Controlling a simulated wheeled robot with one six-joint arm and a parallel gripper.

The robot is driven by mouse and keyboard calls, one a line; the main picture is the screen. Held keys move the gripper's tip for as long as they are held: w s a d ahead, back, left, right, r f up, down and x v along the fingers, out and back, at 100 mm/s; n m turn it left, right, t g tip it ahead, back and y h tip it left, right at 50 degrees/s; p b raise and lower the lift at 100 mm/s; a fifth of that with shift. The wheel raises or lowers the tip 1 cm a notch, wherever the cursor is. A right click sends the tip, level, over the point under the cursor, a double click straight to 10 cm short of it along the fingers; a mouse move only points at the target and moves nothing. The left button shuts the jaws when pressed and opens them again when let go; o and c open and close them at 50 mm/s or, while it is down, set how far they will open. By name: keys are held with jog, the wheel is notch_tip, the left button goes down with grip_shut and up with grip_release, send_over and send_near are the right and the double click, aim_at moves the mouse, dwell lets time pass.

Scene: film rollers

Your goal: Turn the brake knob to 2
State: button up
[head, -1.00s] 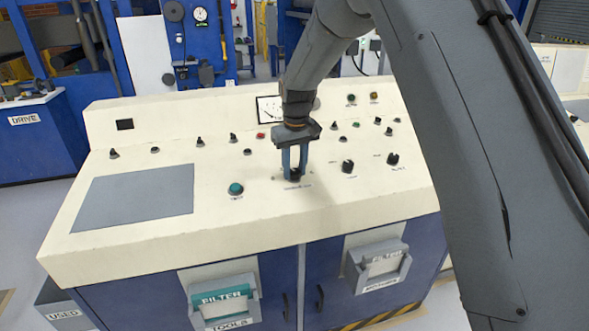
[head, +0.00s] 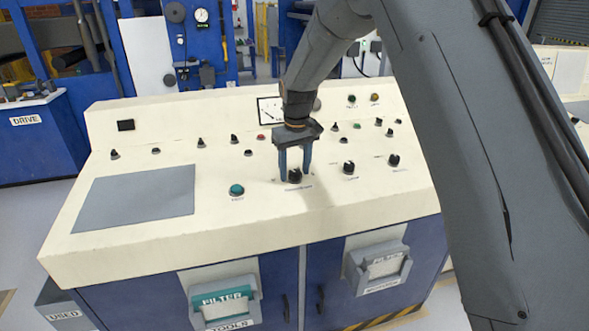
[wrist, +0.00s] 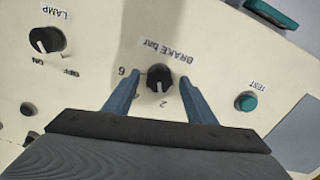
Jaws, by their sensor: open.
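The brake knob (wrist: 159,76) is a small black knob on the cream console, under a "BRAKE bar" label that reads upside down in the wrist view. Its pale pointer mark faces down in that view, roughly toward the printed 2 (wrist: 163,103). A 6 (wrist: 121,71) is printed at the left; other scale marks are partly hidden by my fingers. My gripper (wrist: 161,78) is open, one blue-grey finger on each side of the knob with gaps between. In the head view the knob (head: 295,176) sits between the fingertips of my gripper (head: 295,175).
A LAMP knob (wrist: 47,40) stands to one side and a green TEST button (wrist: 246,102) to the other. More knobs, such as one at the right (head: 393,160), and a gauge (head: 269,110) are on the panel. A grey flat plate (head: 135,198) lies at left.

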aim_at(295, 174)
jog(key=shift+s+d+r+b, duration=0.15)
jog(key=shift+r+b, duration=0.15)
jog(key=shift+r, duration=1)
jog(key=shift+s+a+r+b, duration=0.1)
jog(key=shift+r+b, duration=0.25)
jog(key=shift+r, duration=0.95)
jog(key=shift+s+d+r+b, duration=0.15)
jog(key=shift+r+b, duration=0.15)
jog(key=shift+r, duration=1)
jog(key=shift+a, duration=0.1)
jog(key=s+d+f+m, duration=0.2)
jog(key=s+d, duration=0.4)
jog(key=s, duration=0.4)
jog(key=s+d+f+m, duration=0.1)
jog(key=s+d+f, duration=0.2)
jog(key=s+d, duration=0.4)
jog(key=s+d+f+m, duration=0.2)
jog(key=s+d, duration=0.5)
jog(key=s, duration=0.8)
jog(key=shift+f+m+g, duration=0.3)
jog(key=shift+f, duration=0.35)
